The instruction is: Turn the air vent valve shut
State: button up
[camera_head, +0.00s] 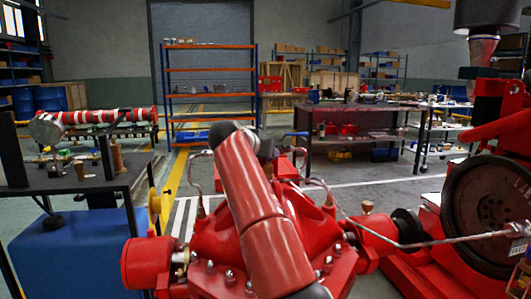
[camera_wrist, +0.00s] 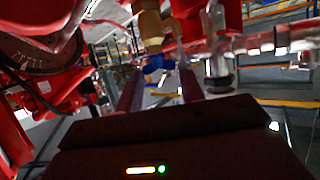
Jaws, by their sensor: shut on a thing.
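The air vent valve shows in the wrist view as a brass body (camera_wrist: 151,27) with a blue handle (camera_wrist: 158,63) at its lower end in the picture. My gripper (camera_wrist: 158,70) reaches up to it, with one dark finger on each side of the blue handle. The fingers are shut on the handle. How far the handle is turned cannot be told. In the head view, my red arm stands in front of the pump, and my gripper and the valve are hidden behind it.
The red pump (camera_head: 215,245) with bolts and thin pipes fills the front. A large dark flywheel (camera_head: 490,215) stands at the right. A black table (camera_head: 95,180) stands at the left. A workbench (camera_head: 350,125) and an orange-and-blue rack (camera_head: 210,95) stand behind, with open floor between.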

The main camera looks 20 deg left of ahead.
jog(key=shift+s+f, duration=0.1)
jog(key=shift+f, duration=0.1)
dwell(0.5)
jog(key=o, duration=1)
jog(key=shift+s+r, duration=0.1)
jog(key=b+v, duration=0.2)
jog(key=v, duration=0.5)
jog(key=shift+s+a+b, duration=0.25)
jog(key=shift+s+b, duration=0.05)
jog(key=shift+r, duration=0.15)
jog(key=shift+c, duration=0.4)
